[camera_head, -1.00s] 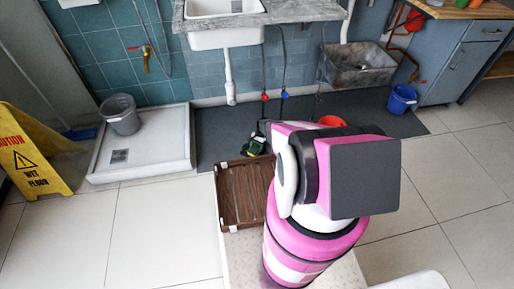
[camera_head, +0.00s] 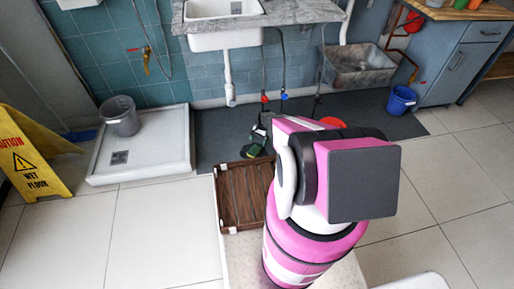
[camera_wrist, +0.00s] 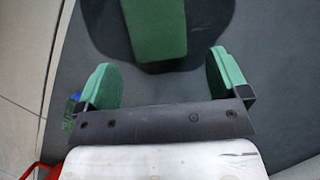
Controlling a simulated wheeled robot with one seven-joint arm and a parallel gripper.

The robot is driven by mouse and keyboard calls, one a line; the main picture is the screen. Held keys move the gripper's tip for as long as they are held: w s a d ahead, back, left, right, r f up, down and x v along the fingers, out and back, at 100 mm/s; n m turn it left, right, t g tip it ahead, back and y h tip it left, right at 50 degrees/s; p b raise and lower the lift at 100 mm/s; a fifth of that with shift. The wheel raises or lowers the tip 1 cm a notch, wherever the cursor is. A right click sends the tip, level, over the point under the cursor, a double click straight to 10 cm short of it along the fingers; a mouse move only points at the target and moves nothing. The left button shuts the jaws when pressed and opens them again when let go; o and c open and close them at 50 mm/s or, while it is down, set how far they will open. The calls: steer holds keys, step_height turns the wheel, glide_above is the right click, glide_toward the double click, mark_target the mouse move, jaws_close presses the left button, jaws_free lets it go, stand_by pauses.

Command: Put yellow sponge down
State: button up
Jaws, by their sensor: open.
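My gripper (camera_wrist: 165,74) is open in the wrist view, with its two green fingers apart and nothing held between them. Just beyond the fingertips a green block (camera_wrist: 158,28) lies over the dark grey floor mat, with a darker shadow around it. No yellow face shows, so I cannot tell whether this block is the yellow sponge. In the head view my gripper (camera_head: 256,143) is low over the dark mat (camera_head: 215,150), partly hidden by my arm.
A brown slatted wooden tray (camera_head: 240,195) is in front of the mat. A white shower tray (camera_head: 170,150) with a grey bucket (camera_head: 120,116) is at left, beside a yellow wet-floor sign (camera_head: 30,165). A blue bucket (camera_head: 401,99) stands at right. A sink (camera_head: 225,38) hangs above.

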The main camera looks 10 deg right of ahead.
steer(key=s+a+r+n+t+h, duration=0.15)
steer(key=s+r, duration=0.25)
steer(key=r, duration=1)
steer(key=s+r+n, duration=0.3)
steer(key=s+r, duration=0.2)
steer(key=r, duration=0.9)
steer(key=s+a+r+n+t+h, duration=0.1)
steer(key=s+r+n, duration=0.1)
steer(key=s+r, duration=0.6)
steer(key=s+a+r+n, duration=0.1)
steer(key=s+r+n, duration=0.1)
steer(key=s+r, duration=0.5)
step_height(320, 180, up, 6)
steer(key=shift+s+f+t+h, duration=0.1)
steer(key=shift+s+t+h, duration=0.25)
steer(key=shift+s, duration=0.05)
steer(key=shift+n, duration=0.25)
